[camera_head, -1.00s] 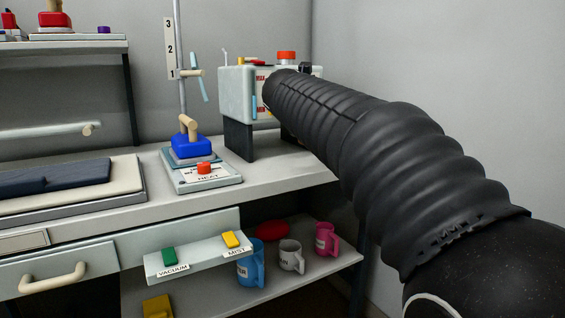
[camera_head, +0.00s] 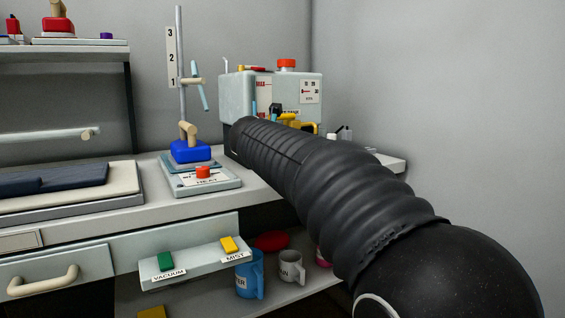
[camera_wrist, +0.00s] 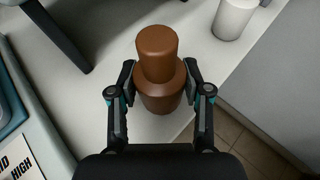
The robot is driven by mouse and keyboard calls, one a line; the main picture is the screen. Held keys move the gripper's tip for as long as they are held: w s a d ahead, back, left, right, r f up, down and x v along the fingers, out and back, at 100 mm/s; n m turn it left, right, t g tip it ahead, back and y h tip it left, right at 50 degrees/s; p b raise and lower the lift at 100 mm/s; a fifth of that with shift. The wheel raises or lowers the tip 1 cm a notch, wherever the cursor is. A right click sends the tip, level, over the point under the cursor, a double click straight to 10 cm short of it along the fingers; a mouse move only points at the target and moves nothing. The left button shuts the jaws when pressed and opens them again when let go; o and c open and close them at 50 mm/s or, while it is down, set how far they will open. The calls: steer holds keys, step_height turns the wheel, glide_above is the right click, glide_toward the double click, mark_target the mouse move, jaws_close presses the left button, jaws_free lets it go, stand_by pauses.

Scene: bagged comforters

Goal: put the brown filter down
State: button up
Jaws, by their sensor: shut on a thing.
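The brown filter (camera_wrist: 158,75) is a stepped cylinder with a narrower top and a wider lower body. In the wrist view my gripper (camera_wrist: 158,82) is shut on its wider part, one finger on each side. The filter is over the pale worktop close to its edge; I cannot tell whether its base touches the surface. In the head view my black sleeved arm reaches toward the counter's right end (camera_head: 393,163), and it hides the gripper and the filter.
A white machine (camera_head: 236,98) with a red cap stands at the back of the counter. A white cylinder (camera_wrist: 233,18) is on the worktop beyond the filter. The blue iron (camera_head: 190,152) sits left on the HEAT unit. Mugs (camera_head: 250,273) stand on the lower shelf.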

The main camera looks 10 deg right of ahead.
steer(key=o, duration=1.3)
steer(key=shift+f, duration=0.1)
